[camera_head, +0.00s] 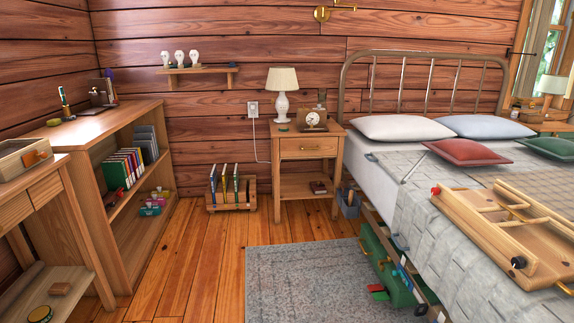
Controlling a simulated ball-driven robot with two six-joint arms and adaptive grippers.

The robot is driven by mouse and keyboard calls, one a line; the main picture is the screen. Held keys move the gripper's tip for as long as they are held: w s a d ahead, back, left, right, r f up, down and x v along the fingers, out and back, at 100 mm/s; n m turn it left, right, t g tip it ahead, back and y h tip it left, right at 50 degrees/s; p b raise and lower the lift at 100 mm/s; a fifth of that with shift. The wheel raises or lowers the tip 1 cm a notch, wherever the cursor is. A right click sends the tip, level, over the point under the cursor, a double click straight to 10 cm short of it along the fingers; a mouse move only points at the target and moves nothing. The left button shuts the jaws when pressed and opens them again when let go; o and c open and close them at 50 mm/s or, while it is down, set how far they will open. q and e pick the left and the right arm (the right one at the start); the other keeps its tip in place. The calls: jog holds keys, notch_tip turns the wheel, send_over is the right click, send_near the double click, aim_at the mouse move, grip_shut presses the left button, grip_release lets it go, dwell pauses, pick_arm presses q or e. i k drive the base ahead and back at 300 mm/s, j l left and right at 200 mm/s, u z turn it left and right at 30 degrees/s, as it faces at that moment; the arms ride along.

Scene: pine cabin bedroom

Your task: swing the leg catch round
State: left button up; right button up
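A wooden bed tray (460,212) lies on the bed at the right with its folding legs and crossbars showing upward. Its right end is cut off by the picture edge. A red knob (436,190) is at its left corner and a black knob (518,262) is at its near side. A small brass-coloured piece, perhaps the leg catch (516,207), sits by the legs; it is too small to tell which way it is turned. Neither of my grippers is in view.
The bed has a grey quilt (420,225), with red (468,151) and green cushions beyond the tray. A green case (385,265) is low beside the bed. A nightstand (305,148) stands by the headboard. The grey rug (300,280) and floor left of it are mostly clear.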

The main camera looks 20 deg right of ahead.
aim_at(512, 213)
jog(key=i+z, duration=0.4)
jog(key=i+j+z, duration=0.1)
jog(key=i+z, duration=0.3)
jog(key=i+j+z, duration=0.4)
jog(key=i, duration=0.15)
jog(key=l, duration=0.1)
